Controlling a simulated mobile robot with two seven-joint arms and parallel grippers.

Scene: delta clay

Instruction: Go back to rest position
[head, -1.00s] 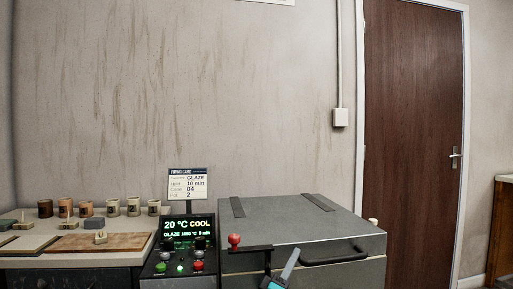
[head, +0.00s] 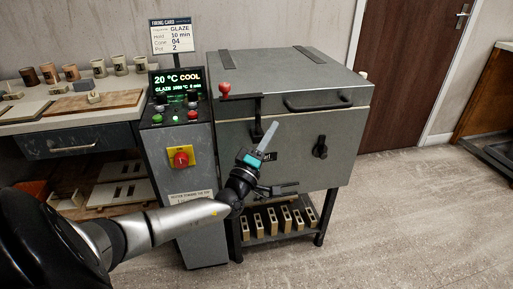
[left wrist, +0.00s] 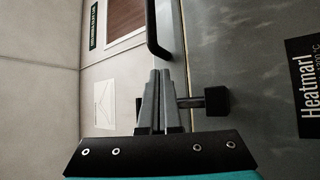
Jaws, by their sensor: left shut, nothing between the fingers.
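My left gripper (head: 272,128) is shut and empty in front of the grey kiln (head: 345,135), with its arm coming in from the lower left. In the left wrist view the two fingers (left wrist: 160,78) are together with nothing between them. Beyond them are the kiln's bar handle (left wrist: 155,30) and a dark latch knob (left wrist: 216,101). I cannot tell whether the fingertips touch the kiln. My right gripper is not in view.
A control box with a lit display (head: 178,83) and a red switch (head: 181,157) stands left of the kiln. A worktable (head: 60,120) with several cups is farther left. Bricks (head: 272,221) lie under the kiln. Floor (head: 410,220) is free at right.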

